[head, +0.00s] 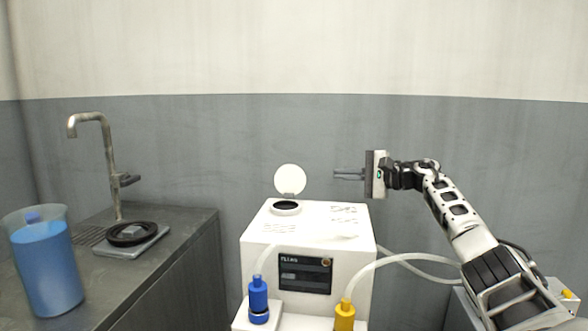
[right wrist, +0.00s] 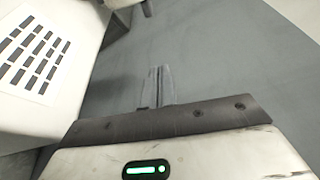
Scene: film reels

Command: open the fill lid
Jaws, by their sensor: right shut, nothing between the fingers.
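The fill lid (head: 290,179) is a round white disc standing upright at the back of a round dark fill opening (head: 286,208) on top of the white machine (head: 257,243). The lid is open and the opening is uncovered. The left gripper is not in view.
A blue bottle (head: 258,299) and a yellow bottle (head: 345,315) with hoses stand before the machine. At left, a counter (head: 135,282) holds a blue-filled jug (head: 45,265), a faucet (head: 103,150) and a black reel (head: 132,233).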

